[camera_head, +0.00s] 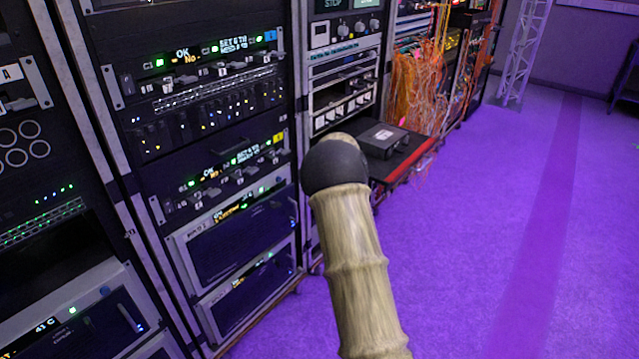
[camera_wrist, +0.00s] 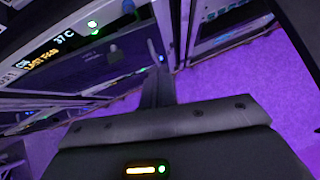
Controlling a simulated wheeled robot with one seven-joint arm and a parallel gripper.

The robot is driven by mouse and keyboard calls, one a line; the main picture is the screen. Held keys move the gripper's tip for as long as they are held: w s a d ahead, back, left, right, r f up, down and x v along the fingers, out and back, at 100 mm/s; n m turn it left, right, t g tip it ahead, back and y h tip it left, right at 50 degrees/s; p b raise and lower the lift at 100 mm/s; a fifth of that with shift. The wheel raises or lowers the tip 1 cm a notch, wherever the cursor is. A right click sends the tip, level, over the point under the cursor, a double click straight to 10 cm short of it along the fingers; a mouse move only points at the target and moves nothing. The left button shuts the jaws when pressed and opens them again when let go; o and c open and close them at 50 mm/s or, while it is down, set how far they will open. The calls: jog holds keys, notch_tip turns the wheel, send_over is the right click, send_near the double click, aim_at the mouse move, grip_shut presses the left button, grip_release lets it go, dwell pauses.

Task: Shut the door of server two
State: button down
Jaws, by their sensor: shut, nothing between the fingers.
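In the head view, two dark-fronted units with pale frames sit low in the middle rack, an upper one (camera_head: 232,238) and a lower one (camera_head: 252,292). I cannot read which is server two, and my arm hides part of this area. In the wrist view, a unit front with a 37 C display (camera_wrist: 64,38) and a green light stands at upper left, tilted. My gripper (camera_wrist: 157,82) is shut and empty, its dark fingers pointing up the picture close to that front. I cannot tell whether they touch it. The gripper does not show in the head view.
A unit with a 41 C display (camera_head: 62,322) sits low in the left rack. A grey box (camera_head: 383,139) rests on a red-edged shelf jutting from the racks. Orange cables (camera_head: 420,100) hang beyond it. The purple floor (camera_head: 480,250) at right is clear.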

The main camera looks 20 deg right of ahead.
jog(key=shift+v, duration=1.1)
jog(key=shift+w+d, duration=0.1)
jog(key=shift+w, duration=0.1)
